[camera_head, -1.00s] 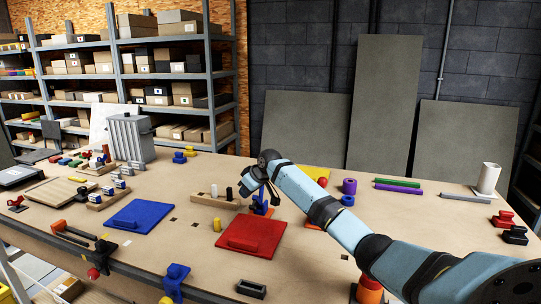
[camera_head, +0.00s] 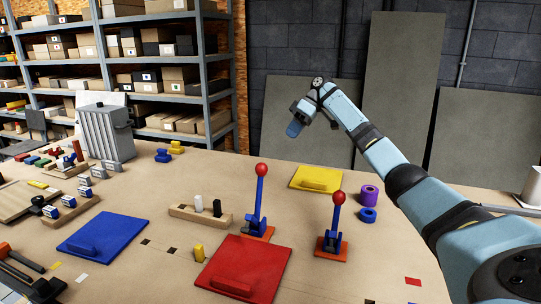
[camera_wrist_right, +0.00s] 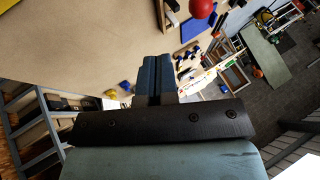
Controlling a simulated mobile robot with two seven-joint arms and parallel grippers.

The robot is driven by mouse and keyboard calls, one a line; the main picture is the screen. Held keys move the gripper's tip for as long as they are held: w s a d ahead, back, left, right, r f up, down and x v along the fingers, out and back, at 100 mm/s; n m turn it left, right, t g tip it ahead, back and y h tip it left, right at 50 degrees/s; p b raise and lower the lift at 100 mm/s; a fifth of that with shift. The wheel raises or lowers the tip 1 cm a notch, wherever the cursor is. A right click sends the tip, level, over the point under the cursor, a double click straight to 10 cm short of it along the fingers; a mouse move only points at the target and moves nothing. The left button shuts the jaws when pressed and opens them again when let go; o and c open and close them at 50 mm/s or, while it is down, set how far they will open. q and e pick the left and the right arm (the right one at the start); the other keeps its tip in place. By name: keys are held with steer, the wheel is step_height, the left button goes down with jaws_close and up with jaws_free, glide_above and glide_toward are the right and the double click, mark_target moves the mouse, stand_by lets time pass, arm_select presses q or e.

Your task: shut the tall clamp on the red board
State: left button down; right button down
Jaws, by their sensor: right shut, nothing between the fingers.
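The red board (camera_head: 244,268) lies flat at the front middle of the table. My left gripper is out of view.
A wooden block (camera_head: 190,215) with a white and a black peg stands left of the taller clamp. A blue board (camera_head: 103,237) lies left.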

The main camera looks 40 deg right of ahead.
steer(key=a+f+p, duration=0.1)
steer(key=a+f, duration=0.6)
steer(key=a, duration=0.2)
steer(key=shift+w+a+f, duration=0.15)
steer(key=shift+w, duration=0.3)
